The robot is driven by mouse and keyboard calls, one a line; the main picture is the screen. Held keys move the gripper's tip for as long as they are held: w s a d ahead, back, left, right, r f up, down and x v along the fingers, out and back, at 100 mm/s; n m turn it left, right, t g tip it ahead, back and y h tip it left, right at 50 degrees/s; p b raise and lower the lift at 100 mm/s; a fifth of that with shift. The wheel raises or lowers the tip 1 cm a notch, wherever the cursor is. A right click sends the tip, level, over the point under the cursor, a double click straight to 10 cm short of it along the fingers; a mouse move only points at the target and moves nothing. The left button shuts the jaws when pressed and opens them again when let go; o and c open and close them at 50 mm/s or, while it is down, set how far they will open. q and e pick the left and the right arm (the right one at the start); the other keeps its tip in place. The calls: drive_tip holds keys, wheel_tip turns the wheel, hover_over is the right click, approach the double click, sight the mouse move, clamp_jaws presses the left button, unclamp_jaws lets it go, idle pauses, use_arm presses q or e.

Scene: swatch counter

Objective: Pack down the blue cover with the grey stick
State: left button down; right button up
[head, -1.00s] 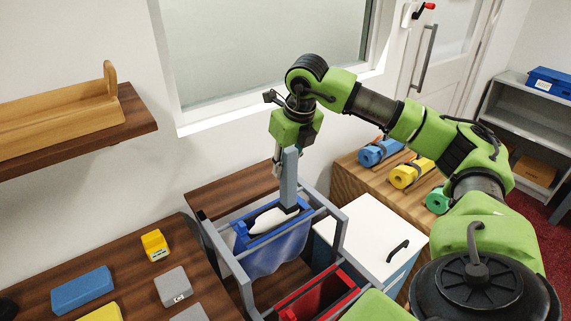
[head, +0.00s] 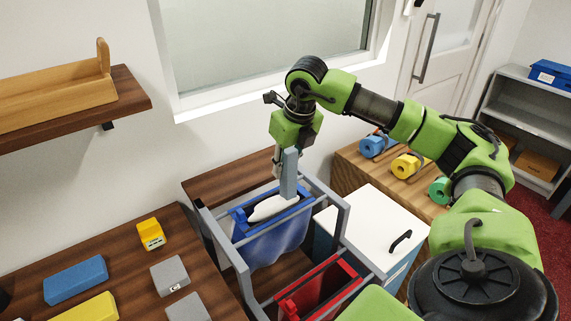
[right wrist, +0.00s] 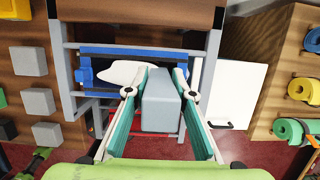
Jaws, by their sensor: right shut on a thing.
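The blue cover (head: 268,250) hangs as a bag from a blue rim in the grey rack, with a white piece (head: 272,208) bulging from its top. My right gripper (head: 286,160) is shut on the grey stick (head: 289,178), which stands upright with its lower end at the white piece and the cover's opening. I cannot tell whether it touches. In the right wrist view the stick (right wrist: 162,105) sits between my teal fingers, beside the white piece (right wrist: 122,73) and the blue rim (right wrist: 84,76). My left gripper is not in view.
The grey rack (head: 236,262) also holds a red bag (head: 325,290). A white-lidded box (head: 372,225) stands right of it. Several rolls, such as a yellow one (head: 407,166), lie on a wooden top beyond. Blocks, such as a blue one (head: 76,281), lie on the left counter.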

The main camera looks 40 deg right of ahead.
drive_tip(key=shift+f+b, duration=1.35)
drive_tip(key=shift+f, duration=0.45)
drive_tip(key=shift+r, duration=0.2)
drive_tip(key=shift+r+p, duration=4.4)
drive_tip(key=shift+r, duration=1.1)
